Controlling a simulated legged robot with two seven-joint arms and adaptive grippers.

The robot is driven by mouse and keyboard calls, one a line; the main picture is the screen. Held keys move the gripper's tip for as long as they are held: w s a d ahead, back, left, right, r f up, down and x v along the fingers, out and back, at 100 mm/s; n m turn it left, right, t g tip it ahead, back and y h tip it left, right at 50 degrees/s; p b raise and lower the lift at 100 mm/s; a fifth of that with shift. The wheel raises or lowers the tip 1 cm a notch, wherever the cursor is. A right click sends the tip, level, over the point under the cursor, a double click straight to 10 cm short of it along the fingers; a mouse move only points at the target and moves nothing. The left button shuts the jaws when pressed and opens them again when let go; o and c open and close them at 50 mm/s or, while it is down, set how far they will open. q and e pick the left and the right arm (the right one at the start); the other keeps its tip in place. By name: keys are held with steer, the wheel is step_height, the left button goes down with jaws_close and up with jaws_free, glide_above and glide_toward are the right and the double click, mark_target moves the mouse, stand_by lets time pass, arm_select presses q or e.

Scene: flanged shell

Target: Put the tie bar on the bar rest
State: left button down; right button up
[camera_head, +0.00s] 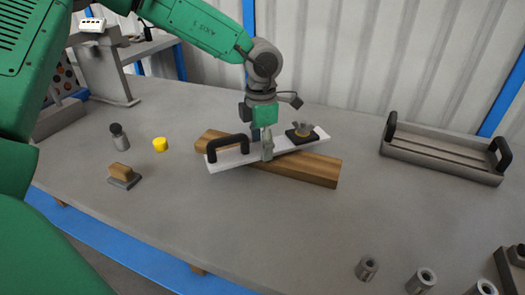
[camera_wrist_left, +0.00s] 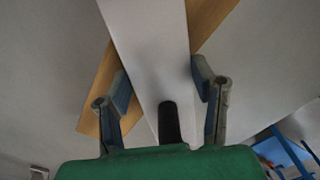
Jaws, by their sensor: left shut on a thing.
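The tie bar appears to be the long white flat bar (camera_head: 232,158) with a black arched handle at its left end and a black pad with a brass-coloured knob at its right end. It lies across, or just above, a wooden beam (camera_head: 318,170), apparently the bar rest, at a slant to it. I cannot tell whether they touch. My left gripper (camera_head: 267,148) comes down over the middle of the bar and is shut on it. In the left wrist view its fingers (camera_wrist_left: 164,92) stand on either side of the white bar (camera_wrist_left: 150,40), with the beam (camera_wrist_left: 212,15) beneath. My right gripper is not in view.
A grey tray with black handles (camera_head: 440,158) stands at the right. Several grey cylinders (camera_head: 367,268) are at the front right. The front middle of the table is clear.

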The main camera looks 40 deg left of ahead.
mark_target(259, 147)
arm_select(q)
steer(key=shift+a+f, duration=0.25)
steer(key=shift+f, duration=0.25)
steer(key=shift+a, duration=0.2)
steer(key=c, duration=0.6)
jaws_free()
steer(key=shift+c, duration=0.2)
steer(key=shift+d+r, duration=0.2)
steer(key=shift+d, duration=0.25)
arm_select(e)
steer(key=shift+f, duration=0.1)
arm_select(q)
step_height(259, 147, up, 12)
steer(key=p, duration=0.3)
steer(key=shift+a, duration=0.15)
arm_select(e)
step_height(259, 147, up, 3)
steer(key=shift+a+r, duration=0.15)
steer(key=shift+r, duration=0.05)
arm_select(q)
steer(key=shift+a+f, duration=0.15)
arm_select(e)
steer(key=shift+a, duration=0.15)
